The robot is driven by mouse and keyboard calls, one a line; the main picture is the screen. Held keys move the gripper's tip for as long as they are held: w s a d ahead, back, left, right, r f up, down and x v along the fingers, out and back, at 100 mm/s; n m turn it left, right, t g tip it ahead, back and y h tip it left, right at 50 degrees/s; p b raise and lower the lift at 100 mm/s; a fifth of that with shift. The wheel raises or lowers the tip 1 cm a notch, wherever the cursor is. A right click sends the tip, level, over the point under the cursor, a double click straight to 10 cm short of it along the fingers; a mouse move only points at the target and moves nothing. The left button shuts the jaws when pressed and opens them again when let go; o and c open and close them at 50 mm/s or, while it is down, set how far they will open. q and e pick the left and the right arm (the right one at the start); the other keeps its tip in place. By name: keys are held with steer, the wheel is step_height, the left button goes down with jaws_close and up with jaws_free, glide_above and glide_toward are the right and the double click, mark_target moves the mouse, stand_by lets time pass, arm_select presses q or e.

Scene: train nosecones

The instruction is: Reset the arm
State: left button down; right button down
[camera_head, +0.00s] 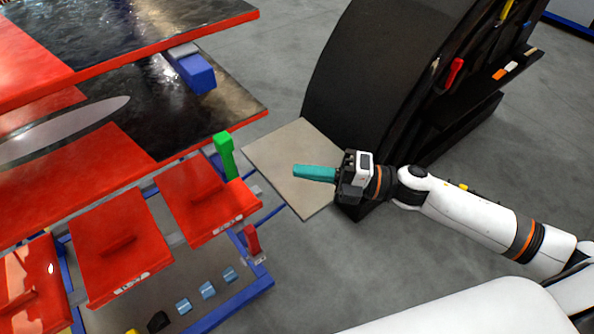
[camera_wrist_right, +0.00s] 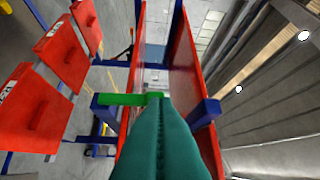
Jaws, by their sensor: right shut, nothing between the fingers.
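My right arm comes in from the right in the head view, and its gripper (camera_head: 312,173) has teal fingers pressed together, shut and empty. It hangs over a flat beige board beside the black curved stand and points left toward the red workbench. In the right wrist view the shut teal fingers (camera_wrist_right: 162,112) fill the lower middle, with nothing between them. My left gripper is not in view.
A red-and-black rack (camera_head: 150,150) with red panels and a green block (camera_head: 225,155) stands at left. A black curved tool stand (camera_head: 385,75) is behind my right gripper. The beige board (camera_head: 300,145) is bare.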

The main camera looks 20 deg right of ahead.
stand_by(0.4)
